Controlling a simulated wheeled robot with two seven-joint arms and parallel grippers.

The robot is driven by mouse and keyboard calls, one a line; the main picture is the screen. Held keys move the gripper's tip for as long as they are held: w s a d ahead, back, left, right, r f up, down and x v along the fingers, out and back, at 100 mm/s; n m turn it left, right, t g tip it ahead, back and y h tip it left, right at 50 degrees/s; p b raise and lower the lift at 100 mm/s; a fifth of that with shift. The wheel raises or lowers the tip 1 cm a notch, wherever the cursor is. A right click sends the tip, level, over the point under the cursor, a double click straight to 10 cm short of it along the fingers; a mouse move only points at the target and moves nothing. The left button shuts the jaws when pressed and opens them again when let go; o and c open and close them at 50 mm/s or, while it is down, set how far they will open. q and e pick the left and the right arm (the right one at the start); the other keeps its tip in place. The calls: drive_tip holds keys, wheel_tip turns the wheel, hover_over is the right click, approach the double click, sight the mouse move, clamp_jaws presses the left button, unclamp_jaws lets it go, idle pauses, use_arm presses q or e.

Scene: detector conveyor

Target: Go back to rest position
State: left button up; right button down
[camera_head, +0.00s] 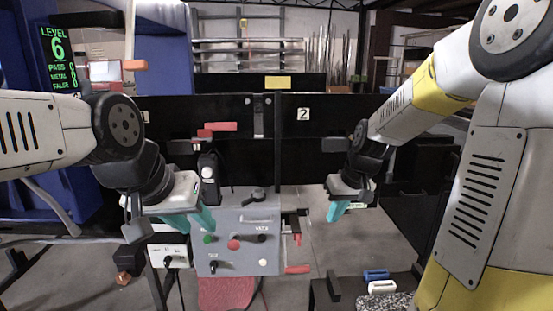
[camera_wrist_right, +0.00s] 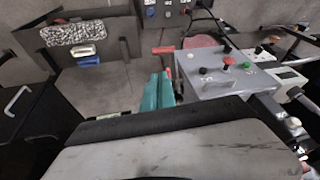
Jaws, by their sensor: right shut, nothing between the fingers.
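My left gripper (camera_head: 192,221), with teal fingers, hangs at the left of the head view, in front of the grey control box. Its two fingers show at a slant, and I cannot tell whether they are open or shut. My right gripper (camera_head: 337,211) hangs right of the control box, pointing down. Its teal fingers are together and empty, and they also show in the right wrist view (camera_wrist_right: 158,92). Neither gripper visibly holds anything.
The grey control box (camera_head: 238,244) with buttons stands between the grippers. A black panel (camera_head: 330,122) stands behind. A blue block (camera_head: 376,274) and a white block (camera_head: 382,288) are low at the right. A blue machine (camera_head: 163,65) with a LEVEL 6 display is at the left.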

drive_tip(key=s+a+r+m+t, duration=0.1)
drive_tip(key=s+r, duration=0.4)
drive_tip(key=s, duration=0.4)
drive_tip(key=s+a+r+m+t, duration=0.1)
drive_tip(key=s+r, duration=0.5)
drive_tip(key=s, duration=0.4)
drive_tip(key=shift+s+t, duration=0.15)
drive_tip(key=shift+t, duration=0.15)
